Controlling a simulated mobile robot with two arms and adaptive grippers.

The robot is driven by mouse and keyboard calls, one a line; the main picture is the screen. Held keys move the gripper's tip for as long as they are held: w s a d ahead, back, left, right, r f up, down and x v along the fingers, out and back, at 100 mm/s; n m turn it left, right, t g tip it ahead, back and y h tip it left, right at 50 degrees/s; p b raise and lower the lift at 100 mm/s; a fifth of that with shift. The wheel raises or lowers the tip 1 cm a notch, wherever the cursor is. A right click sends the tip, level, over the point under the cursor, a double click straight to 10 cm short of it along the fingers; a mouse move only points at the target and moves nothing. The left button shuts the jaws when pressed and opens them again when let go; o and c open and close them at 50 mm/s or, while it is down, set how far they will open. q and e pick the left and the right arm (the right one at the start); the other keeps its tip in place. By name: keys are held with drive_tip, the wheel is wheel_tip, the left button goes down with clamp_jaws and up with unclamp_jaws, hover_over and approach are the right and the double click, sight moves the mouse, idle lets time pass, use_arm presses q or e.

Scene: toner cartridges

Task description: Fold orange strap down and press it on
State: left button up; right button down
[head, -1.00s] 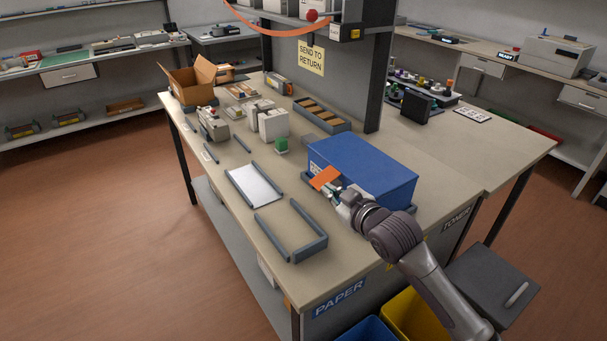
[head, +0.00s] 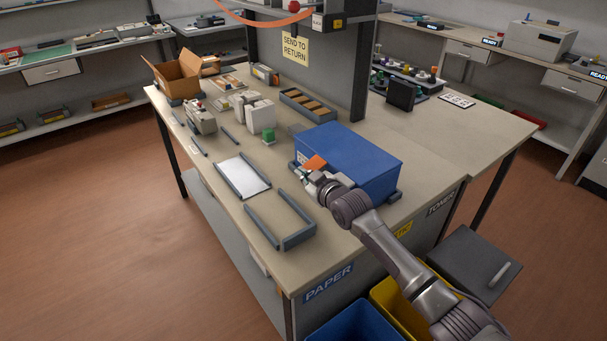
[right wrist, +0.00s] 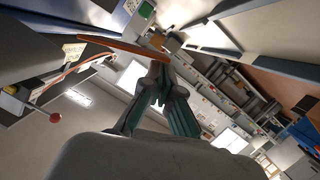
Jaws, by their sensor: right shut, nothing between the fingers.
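The blue box (head: 352,155) sits on the table's near right part. The orange strap (head: 315,163) sticks up at its left end, with its free end raised. My right gripper (head: 304,175) is shut and empty, close in front of the strap at the box's front left corner. I cannot tell whether it touches the strap. In the right wrist view the fingers (right wrist: 160,78) are together, and the strap (right wrist: 118,47) passes as a long band beside their tips. The right hand hides part of the box's front side. My left gripper is not in view.
A grey open frame (head: 280,220) and a tray with a white sheet (head: 242,178) lie left of the box. White cartons (head: 258,115) and a grey post (head: 362,75) stand behind. Yellow (head: 392,310) and blue (head: 350,325) bins stand below the table edge.

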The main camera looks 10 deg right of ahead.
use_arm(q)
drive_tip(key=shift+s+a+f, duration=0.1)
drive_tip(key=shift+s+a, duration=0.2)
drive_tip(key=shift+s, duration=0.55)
use_arm(e)
drive_tip(key=shift+f, duration=0.1)
